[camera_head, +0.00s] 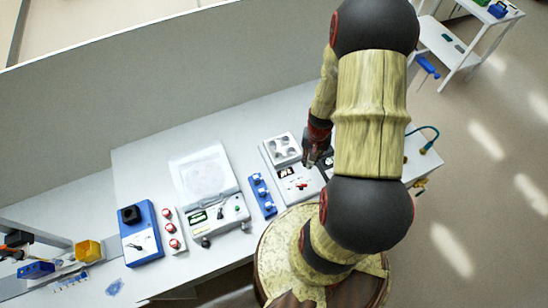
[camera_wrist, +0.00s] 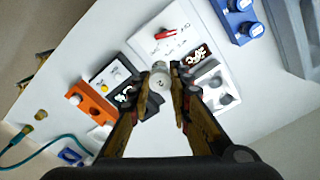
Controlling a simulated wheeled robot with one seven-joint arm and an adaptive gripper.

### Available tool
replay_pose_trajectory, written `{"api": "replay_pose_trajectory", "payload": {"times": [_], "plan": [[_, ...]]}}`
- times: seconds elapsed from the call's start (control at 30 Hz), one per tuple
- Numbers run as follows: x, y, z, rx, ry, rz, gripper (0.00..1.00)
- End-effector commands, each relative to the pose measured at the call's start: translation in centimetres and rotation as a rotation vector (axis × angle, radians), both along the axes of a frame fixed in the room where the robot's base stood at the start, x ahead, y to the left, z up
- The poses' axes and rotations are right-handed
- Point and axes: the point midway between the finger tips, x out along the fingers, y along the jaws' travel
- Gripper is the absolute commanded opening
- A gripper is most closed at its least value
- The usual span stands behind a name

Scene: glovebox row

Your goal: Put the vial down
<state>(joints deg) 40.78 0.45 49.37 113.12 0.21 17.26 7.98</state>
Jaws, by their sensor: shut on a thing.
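The vial (camera_wrist: 157,84) has a pale, round top and sits between the fingertips of my gripper (camera_wrist: 160,92) in the wrist view. The fingers are shut on it, one on each side. Below it lies a white panel (camera_wrist: 143,42) with a red lever (camera_wrist: 166,34) and a dark display. I cannot tell how far the vial is above the surface. In the head view my gripper (camera_head: 315,158) hangs at the right part of the bench, beside the white panel (camera_head: 308,190). The vial cannot be made out there, and my arm covers part of the bench.
An orange block (camera_wrist: 92,106) and a teal cable (camera_wrist: 52,138) lie close by.

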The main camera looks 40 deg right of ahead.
Motion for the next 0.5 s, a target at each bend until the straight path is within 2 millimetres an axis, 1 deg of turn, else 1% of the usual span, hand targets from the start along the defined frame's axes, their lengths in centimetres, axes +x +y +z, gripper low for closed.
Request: {"api": "replay_pose_trajectory", "payload": {"times": [0.07, 0.17, 0.27, 0.5], "plan": [[0.3, -0.2, -0.1, -0.002, -0.002, 0.022, 0.0], [1.4, -0.4, -0.7, -0.002, -0.003, 0.038, 0.0], [3.3, -0.8, -1.8, -0.001, -0.001, 0.04, 0.0], [8.5, -2.2, -4.2, -0.001, -0.001, 0.039, 0.0]]}}
